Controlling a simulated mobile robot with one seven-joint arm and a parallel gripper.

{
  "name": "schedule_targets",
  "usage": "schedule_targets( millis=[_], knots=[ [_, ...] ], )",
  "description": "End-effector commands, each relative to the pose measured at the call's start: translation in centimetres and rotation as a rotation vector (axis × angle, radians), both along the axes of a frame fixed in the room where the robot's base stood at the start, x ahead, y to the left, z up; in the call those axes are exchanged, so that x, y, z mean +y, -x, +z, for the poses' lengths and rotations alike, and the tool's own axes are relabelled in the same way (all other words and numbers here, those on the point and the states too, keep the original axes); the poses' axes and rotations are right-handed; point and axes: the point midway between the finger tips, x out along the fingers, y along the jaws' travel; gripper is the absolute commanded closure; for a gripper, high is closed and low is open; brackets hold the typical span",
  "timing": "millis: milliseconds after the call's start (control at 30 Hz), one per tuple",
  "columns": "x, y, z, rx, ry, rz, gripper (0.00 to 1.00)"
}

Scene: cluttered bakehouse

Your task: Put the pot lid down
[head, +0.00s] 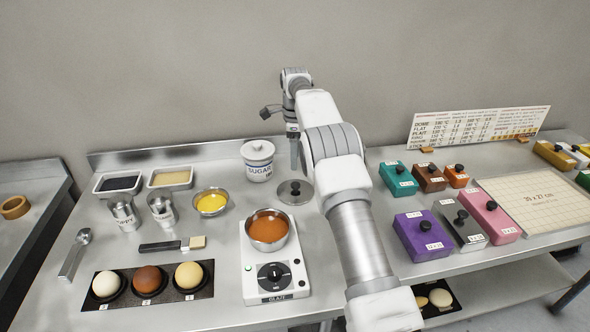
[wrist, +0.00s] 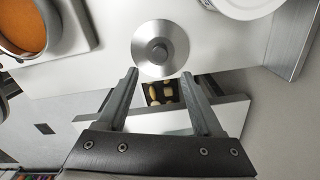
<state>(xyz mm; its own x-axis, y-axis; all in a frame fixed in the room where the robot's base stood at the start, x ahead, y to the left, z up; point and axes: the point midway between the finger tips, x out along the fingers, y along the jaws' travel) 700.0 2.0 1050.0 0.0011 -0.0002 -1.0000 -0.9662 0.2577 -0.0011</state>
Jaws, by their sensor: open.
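The pot lid (head: 295,191) is a round grey metal disc with a darker knob. It lies flat on the steel worktop, knob up, behind and right of the pan of orange glaze. It also shows in the wrist view (wrist: 160,36), whole and uncovered. My gripper (wrist: 159,74) is open, with its two fingers apart and nothing between them. In the head view my gripper (head: 294,160) points down near the lid, partly hidden by my arm. The fingertips look clear of the knob.
The sugar jar (head: 257,160) stands close behind and left of the lid. The glaze pan (head: 267,229) sits on a white hotplate (head: 276,288) in front. Coloured boxes (head: 422,236) with knobs stand at the right. Bowls, tins and a tray fill the left.

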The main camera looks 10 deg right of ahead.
Motion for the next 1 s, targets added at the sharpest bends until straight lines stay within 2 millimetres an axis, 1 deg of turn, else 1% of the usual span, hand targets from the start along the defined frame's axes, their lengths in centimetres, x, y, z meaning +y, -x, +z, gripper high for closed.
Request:
schedule_targets(
  millis=[33, 267, 367, 467, 500, 567, 700, 767, 800, 867, 900, 967, 1000],
  knots=[
    [0.0, -0.1, 1.0, -0.002, 0.001, -0.001, 0.32],
    [-0.1, 0.1, 3.1, -0.004, -0.001, 0.010, 0.32],
    [-0.3, 0.6, 5.1, -0.020, -0.003, 0.056, 0.32],
    [-0.5, 1.6, 8.1, -0.048, -0.004, 0.139, 0.32],
    [-0.6, 2.3, 9.5, -0.059, -0.004, 0.181, 0.32],
    [-0.7, 3.3, 11.5, -0.079, -0.002, 0.247, 0.32],
    [-0.9, 6.4, 15.6, -0.123, 0.007, 0.403, 0.32],
    [-1.0, 7.9, 17.2, -0.143, 0.015, 0.470, 0.32],
    [-1.0, 9.0, 18.2, -0.155, 0.020, 0.515, 0.32],
    [-1.0, 10.7, 19.6, -0.174, 0.030, 0.584, 0.32],
    [-1.0, 11.9, 20.4, -0.185, 0.036, 0.628, 0.32],
    [-1.0, 13.7, 21.5, -0.204, 0.048, 0.697, 0.32],
    [-1.0, 15.0, 22.1, -0.215, 0.057, 0.744, 0.32]
  ],
)
